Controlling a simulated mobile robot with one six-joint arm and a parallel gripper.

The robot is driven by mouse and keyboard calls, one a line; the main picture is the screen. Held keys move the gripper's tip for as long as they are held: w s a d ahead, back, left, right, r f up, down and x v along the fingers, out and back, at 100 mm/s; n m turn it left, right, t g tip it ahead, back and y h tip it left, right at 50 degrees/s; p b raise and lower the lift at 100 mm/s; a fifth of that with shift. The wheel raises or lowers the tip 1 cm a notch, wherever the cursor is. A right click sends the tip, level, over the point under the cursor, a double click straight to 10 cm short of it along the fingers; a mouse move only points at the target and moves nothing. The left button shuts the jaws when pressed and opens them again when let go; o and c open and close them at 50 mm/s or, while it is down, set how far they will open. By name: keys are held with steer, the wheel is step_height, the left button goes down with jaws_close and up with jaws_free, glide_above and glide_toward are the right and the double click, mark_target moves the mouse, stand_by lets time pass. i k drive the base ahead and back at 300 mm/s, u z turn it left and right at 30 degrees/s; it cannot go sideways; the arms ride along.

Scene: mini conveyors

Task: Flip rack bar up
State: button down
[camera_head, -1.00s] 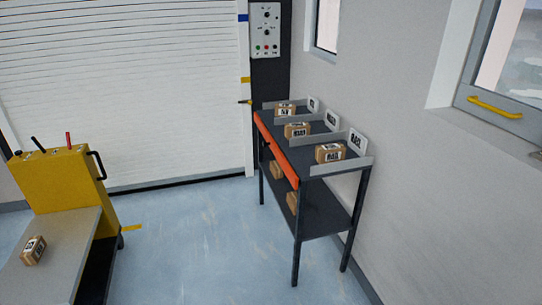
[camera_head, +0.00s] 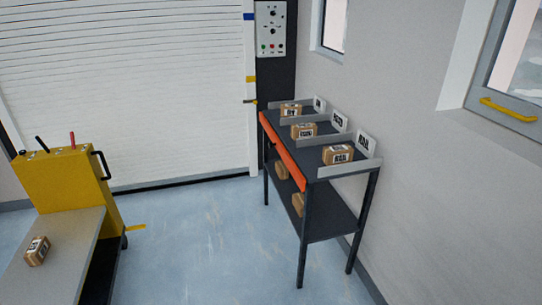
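The rack (camera_head: 337,228) is a dark two-level stand against the right wall. An orange bar (camera_head: 283,151) runs along the front edge of its top shelf, from the far left corner to the near right corner. The bar looks low against the shelf's front edge. Three brown boxes sit on the top shelf between grey dividers: a near box (camera_head: 338,155), a middle box (camera_head: 303,131) and a far box (camera_head: 291,110). My gripper is not in view.
A yellow cart (camera_head: 68,190) with a grey platform (camera_head: 60,255) stands at the left, with a box (camera_head: 37,251) on it. Blue floor (camera_head: 190,240) is clear between cart and rack. A white roller shutter (camera_head: 120,90) and a control panel (camera_head: 271,30) are behind.

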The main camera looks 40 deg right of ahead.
mark_target(299, 178)
steer(key=z, duration=0.05)
steer(key=i, duration=1)
steer(key=u, duration=0.05)
